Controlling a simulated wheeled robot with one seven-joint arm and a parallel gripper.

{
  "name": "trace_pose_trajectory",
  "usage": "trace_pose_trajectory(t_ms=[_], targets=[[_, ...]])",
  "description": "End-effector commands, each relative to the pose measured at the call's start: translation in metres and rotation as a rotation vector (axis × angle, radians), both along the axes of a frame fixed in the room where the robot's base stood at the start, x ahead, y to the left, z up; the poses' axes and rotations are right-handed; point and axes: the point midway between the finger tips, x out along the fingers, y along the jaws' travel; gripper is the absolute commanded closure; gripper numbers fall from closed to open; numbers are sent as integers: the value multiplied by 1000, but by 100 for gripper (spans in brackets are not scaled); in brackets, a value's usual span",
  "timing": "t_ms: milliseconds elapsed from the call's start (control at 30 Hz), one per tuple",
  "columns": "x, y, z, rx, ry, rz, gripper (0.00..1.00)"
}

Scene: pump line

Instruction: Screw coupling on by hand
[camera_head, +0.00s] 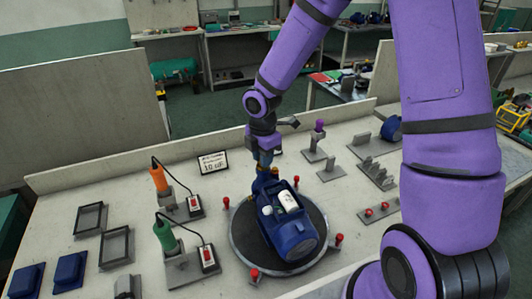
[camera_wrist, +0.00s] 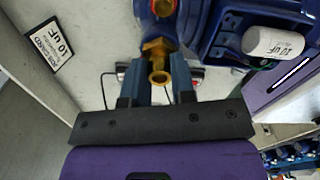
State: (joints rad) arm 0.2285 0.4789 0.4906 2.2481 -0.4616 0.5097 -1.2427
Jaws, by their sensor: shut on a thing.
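The blue pump (camera_head: 285,222) lies on the round dark turntable (camera_head: 238,245), with a white capacitor (camera_head: 288,200) in its open box. The capacitor also shows in the wrist view (camera_wrist: 272,42), marked 10 uF. My gripper (camera_head: 265,158) points down at the pump's far end. In the wrist view its two fingers (camera_wrist: 157,68) are shut on the brass coupling (camera_wrist: 157,50), one on each side.
An orange-handled driver (camera_head: 159,180) and a green-handled driver (camera_head: 165,236) stand in holders left of the turntable. Red knobs (camera_head: 254,273) ring the turntable. A 10 uF sign (camera_head: 213,162) stands behind.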

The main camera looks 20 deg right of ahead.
Motion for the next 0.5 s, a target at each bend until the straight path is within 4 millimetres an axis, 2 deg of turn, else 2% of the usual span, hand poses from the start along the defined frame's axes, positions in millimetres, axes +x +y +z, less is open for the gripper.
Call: trace_pose_trajectory(t_ms=[300, 500], targets=[[0, 1, 0, 0, 0, -270, 100], [0, 0, 0, 0, 0, -299, 100]])
